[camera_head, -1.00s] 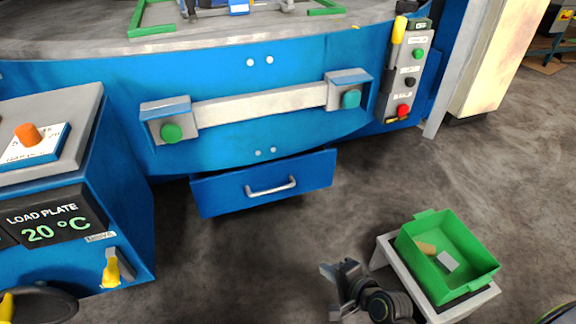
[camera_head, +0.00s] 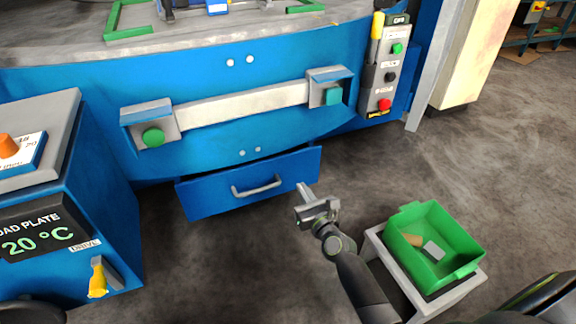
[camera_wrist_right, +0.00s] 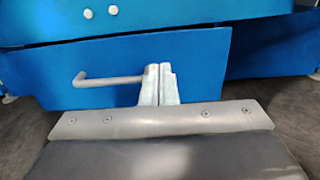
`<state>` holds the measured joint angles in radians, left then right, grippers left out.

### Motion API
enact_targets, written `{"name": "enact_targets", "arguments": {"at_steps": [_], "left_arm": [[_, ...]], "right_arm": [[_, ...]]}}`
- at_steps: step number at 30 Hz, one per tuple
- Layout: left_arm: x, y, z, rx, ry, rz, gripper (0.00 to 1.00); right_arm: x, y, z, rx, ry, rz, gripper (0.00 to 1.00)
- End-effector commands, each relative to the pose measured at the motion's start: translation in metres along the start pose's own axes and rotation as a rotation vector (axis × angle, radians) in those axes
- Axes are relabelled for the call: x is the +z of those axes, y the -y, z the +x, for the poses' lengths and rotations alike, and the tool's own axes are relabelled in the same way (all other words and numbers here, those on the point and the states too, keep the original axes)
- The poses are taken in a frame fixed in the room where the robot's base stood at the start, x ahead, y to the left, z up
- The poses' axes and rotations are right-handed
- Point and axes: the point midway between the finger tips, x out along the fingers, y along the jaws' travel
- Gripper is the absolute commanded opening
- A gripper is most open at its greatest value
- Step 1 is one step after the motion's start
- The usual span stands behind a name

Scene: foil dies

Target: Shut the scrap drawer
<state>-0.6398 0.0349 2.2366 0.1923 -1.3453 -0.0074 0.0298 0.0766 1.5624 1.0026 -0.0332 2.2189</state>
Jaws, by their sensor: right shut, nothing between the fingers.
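The scrap drawer (camera_head: 215,197) is a blue box front with a grey bar handle (camera_head: 257,187), low under the blue press. It stands out from the press, with a dark gap along its top edge. My right gripper (camera_head: 304,188) is shut and empty, near the right part of the drawer front. In the right wrist view, the closed fingertips (camera_wrist_right: 160,72) point at the drawer front (camera_wrist_right: 205,55), just right of the handle (camera_wrist_right: 103,79). I cannot tell whether they touch it. My left gripper is not in view.
A green bin (camera_head: 437,268) with small scraps sits on a pale stand (camera_head: 465,288) at right, close to my right arm. A blue control cabinet (camera_head: 95,215) stands at left. A button panel (camera_head: 386,75) hangs on the press. Bare grey floor lies before the drawer.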

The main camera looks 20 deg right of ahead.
Motion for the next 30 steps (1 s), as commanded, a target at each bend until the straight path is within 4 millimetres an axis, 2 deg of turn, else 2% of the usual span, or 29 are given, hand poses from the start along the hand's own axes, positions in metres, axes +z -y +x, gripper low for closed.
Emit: {"name": "enact_targets", "arguments": {"at_steps": [1, 9, 15, 21, 30], "left_arm": [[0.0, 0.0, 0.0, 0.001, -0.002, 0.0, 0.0], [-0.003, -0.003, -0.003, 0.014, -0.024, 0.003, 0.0], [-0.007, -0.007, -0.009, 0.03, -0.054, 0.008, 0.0], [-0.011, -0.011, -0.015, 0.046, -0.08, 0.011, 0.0], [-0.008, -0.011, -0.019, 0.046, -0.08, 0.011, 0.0]], "right_arm": [[0.001, 0.0, 0.011, 0.001, 0.002, -0.001, 0.0], [-0.001, 0.0, 0.062, 0.002, 0.001, -0.004, 0.0], [-0.001, 0.0, 0.092, 0.001, 0.001, -0.003, 0.0], [-0.001, 0.0, 0.108, 0.001, 0.0, -0.003, 0.0], [0.0, 0.0, 0.112, 0.001, 0.0, -0.003, 0.0]]}}
